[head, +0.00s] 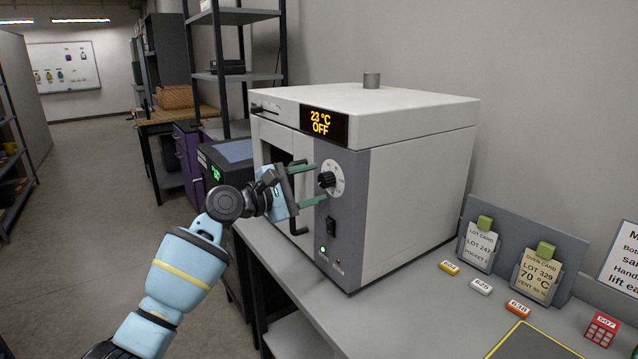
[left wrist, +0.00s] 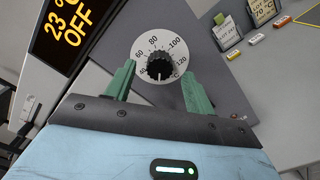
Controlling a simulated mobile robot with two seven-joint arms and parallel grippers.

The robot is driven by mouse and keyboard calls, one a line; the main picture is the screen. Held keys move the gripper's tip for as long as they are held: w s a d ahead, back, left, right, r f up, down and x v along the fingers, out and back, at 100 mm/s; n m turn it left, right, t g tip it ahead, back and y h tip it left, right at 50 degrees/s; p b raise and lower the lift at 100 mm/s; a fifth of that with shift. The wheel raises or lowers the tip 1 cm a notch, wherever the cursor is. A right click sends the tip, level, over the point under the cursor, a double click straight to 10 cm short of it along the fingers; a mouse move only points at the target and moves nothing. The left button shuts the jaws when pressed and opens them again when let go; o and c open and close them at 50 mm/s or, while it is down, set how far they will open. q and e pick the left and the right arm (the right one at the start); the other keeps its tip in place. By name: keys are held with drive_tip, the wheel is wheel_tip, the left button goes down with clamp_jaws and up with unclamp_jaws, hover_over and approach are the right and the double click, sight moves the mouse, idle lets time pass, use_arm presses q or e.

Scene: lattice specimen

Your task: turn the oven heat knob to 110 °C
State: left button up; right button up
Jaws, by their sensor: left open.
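The oven (head: 415,160) stands on the bench, its display (head: 322,124) reading 23 °C OFF. The black heat knob (head: 327,180) sits on a pale round dial on the grey front panel. In the left wrist view the knob (left wrist: 160,67) shows dial marks including 60, 80, 100 and 120. Its pointer seems to face the low side of the picture; the exact setting is unclear. My left gripper (head: 319,184) is open before the knob, its green fingers on either side of it. In the left wrist view the fingertips (left wrist: 158,74) appear apart from the knob.
A rocker switch (head: 331,226) and a lit green lamp (head: 322,248) are below the knob. A card holder (head: 510,238) with a lot card and an oven card reading 70 °C stands right of the oven. Several small labelled blocks lie on the bench (head: 400,310).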

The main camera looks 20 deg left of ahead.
use_arm(q)
drive_tip(key=shift+x, duration=1.2)
drive_tip(key=c, duration=1)
